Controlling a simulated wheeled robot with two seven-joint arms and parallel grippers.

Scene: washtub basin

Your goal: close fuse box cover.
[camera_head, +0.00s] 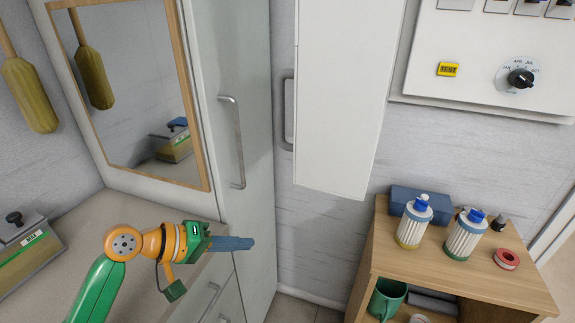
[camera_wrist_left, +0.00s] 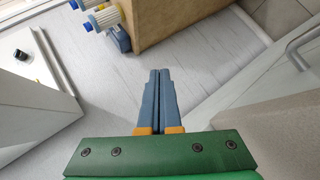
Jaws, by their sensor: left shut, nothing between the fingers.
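The fuse box (camera_head: 480,55) is a white wall panel at the upper right of the head view, with switches, a yellow TEST button and a black dial showing. Its white cover (camera_head: 342,95) stands swung open at its left, with a grey handle (camera_head: 286,110) on the cover's left edge. My right gripper is out of view.
A wooden shelf (camera_head: 460,272) at the right carries two white bottles, a blue box and a red tape roll. A tall cabinet (camera_head: 228,60) with a bar handle stands behind my left gripper. A counter (camera_head: 90,235) and a wood-framed mirror (camera_head: 130,80) are at the left.

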